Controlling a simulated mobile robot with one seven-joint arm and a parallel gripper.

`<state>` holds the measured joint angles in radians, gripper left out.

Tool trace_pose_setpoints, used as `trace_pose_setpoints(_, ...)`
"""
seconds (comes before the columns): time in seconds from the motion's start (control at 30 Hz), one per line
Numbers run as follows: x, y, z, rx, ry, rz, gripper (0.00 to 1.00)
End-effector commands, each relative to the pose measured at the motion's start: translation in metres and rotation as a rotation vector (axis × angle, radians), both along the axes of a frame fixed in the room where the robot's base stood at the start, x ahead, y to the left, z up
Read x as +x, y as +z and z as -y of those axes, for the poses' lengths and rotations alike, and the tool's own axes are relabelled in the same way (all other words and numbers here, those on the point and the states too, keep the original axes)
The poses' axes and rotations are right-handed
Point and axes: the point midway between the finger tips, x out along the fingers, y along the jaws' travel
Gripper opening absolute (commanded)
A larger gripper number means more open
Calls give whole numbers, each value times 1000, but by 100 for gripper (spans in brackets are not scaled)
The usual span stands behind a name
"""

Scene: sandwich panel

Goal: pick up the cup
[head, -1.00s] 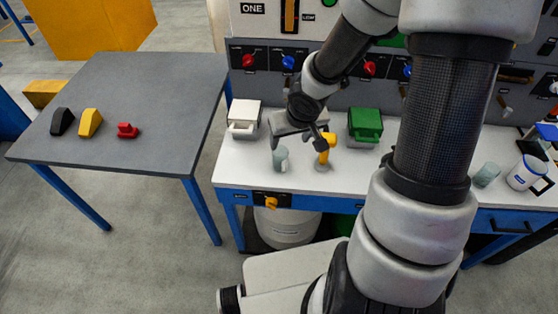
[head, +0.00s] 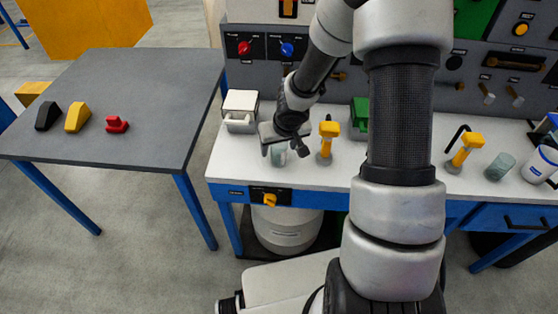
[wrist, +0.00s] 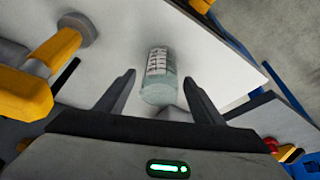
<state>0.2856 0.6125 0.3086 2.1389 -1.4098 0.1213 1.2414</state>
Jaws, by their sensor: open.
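A pale grey-green, see-through cup (head: 278,158) stands on the white bench top near its front edge, left of centre. In the wrist view the cup (wrist: 158,66) shows dark printed marks and appears in line with the gap between my fingers. My gripper (head: 284,150) is open and empty, tilted down just above and around the cup's upper part, hiding some of it. Its two dark fingers (wrist: 159,82) are spread to either side of the cup, with no clear contact; I cannot tell how deep the cup sits between them. A second similar cup (head: 499,167) stands at the right of the bench.
A yellow-topped tap-like fitting (head: 327,136) stands close right of the cup. A white box (head: 240,106) is behind left and a green box (head: 360,112) behind right. A white mug (head: 541,163) is far right. A grey table (head: 150,85) holds several small blocks.

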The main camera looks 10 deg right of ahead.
Motion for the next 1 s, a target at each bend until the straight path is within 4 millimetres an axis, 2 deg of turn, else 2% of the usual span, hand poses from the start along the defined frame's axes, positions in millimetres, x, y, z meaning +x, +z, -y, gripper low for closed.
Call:
trace_pose_setpoints(0.1, 3, -9, 0, 0, 0, -1, 62)
trace_pose_setpoints(0.33, 3, -8, 0, -1, 1, 0, 60)
trace_pose_setpoints(0.6, 3, -8, 0, -1, 1, 0, 17)
trace_pose_setpoints(0.83, 3, -5, 0, -1, 0, 1, 17)
trace_pose_setpoints(1.0, 4, 20, 1, -2, -1, 2, 17)
